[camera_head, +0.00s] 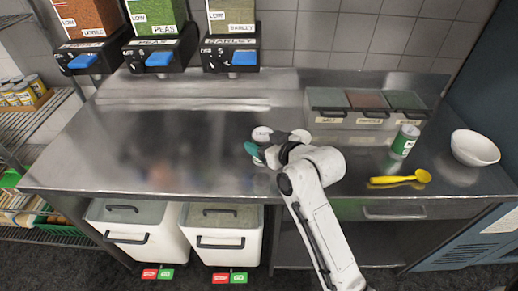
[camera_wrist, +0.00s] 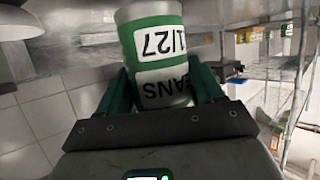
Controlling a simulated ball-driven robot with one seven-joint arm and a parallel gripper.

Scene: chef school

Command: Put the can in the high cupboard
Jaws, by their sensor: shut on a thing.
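In the wrist view, my gripper (camera_wrist: 160,82) has its dark green fingers on both sides of a can (camera_wrist: 155,45). The can is pale metal with a green band, and its label lettering appears upside down. My gripper is shut on it. In the head view, my gripper (camera_head: 254,153) is over the middle of the steel counter, with the held can largely hidden by my arm. A second can (camera_head: 405,141) with a green label stands upright on the counter at the right. I cannot make out the high cupboard in either view.
On the steel counter (camera_head: 190,150) are a white bowl (camera_head: 474,148), a yellow spoon (camera_head: 399,179) and a lidded seasoning box (camera_head: 350,130). Grain dispensers (camera_head: 156,55) hang behind. A wire rack (camera_head: 40,118) with cans is at left. The counter's left half is clear.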

